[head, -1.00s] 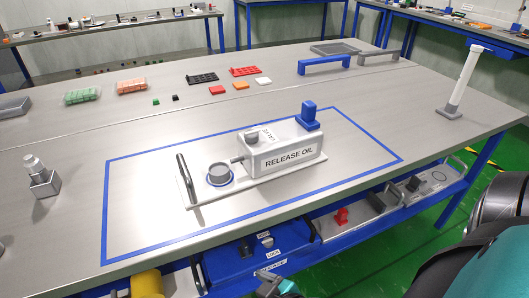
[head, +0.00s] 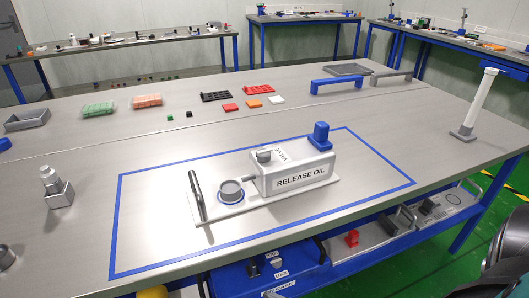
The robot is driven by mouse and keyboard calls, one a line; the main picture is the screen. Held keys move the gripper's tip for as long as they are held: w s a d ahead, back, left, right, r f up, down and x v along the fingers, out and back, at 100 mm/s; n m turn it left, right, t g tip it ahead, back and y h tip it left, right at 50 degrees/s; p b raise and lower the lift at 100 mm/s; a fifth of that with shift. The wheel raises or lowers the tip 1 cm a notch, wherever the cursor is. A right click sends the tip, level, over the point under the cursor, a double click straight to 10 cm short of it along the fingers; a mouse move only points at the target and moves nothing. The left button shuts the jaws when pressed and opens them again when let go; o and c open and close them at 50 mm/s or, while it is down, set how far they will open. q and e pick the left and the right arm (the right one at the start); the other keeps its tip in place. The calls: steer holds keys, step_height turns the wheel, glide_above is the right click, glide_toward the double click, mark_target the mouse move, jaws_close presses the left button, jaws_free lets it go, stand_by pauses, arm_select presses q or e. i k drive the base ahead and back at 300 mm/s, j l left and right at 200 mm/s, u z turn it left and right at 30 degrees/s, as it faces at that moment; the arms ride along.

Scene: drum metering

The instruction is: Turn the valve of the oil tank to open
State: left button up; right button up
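The oil tank (head: 292,174) is a light grey box labelled "RELEASE OIL" on a base plate, inside a blue taped rectangle on the table. A small grey valve knob (head: 264,155) sits on its top left, beside a label too small to read surely. A round grey cup (head: 231,190) with a blue ring is on the plate to the left, and a dark upright handle (head: 197,195) is at the plate's left end.
The metal table (head: 150,237) is clear around the tank. A metal fitting (head: 55,187) stands at left and a white post (head: 481,102) at right. Coloured blocks and trays lie behind. A blue box (head: 265,276) sits below the front edge.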

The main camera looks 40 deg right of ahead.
mark_target(263, 154)
steer(key=k+l+u, duration=0.1)
steer(key=l, duration=0.3)
steer(key=k+l, duration=0.1)
steer(key=l, duration=0.35)
steer(key=k+l+u, duration=0.15)
steer(key=l, duration=0.25)
steer(key=k+l+u, duration=0.1)
steer(key=l, duration=0.3)
